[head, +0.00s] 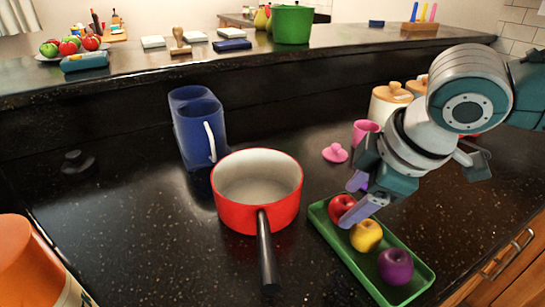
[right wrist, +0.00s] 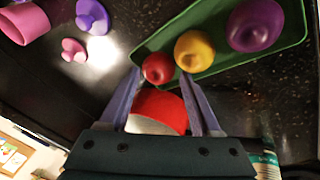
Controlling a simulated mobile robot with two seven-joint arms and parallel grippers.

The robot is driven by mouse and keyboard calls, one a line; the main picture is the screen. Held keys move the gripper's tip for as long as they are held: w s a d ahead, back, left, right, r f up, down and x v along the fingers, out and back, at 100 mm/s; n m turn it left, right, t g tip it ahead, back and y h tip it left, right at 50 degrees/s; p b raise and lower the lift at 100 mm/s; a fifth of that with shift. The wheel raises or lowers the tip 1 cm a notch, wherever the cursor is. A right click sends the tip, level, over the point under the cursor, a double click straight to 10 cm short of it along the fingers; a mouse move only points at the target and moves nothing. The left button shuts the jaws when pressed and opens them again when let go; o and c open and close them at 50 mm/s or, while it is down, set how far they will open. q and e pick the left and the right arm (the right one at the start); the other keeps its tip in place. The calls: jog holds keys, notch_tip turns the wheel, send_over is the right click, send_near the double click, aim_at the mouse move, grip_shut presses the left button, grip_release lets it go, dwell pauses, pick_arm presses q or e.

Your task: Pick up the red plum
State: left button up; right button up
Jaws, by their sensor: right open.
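The red plum (head: 341,207) lies at the far end of the green tray (head: 418,275), beside a yellow fruit (head: 366,236) and a purple fruit (head: 395,267). My right gripper (head: 359,195) is open, with its fingers reaching the far end of the tray. In the right wrist view the red plum (right wrist: 157,68) shows between the fingertips of my gripper (right wrist: 160,76), with the yellow fruit (right wrist: 194,51) close beside it. I cannot tell whether a finger touches the plum. My left gripper is not in view.
A red pot (head: 225,205) stands left of the tray, its black handle (head: 266,250) pointing forward. A pink lid (head: 335,153) and pink cup (head: 364,130) are near the arm. An orange container (head: 28,255) is at far left.

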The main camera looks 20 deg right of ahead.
jog(key=shift+x, duration=1.4)
jog(key=shift+r, duration=0.1)
jog(key=c, duration=1)
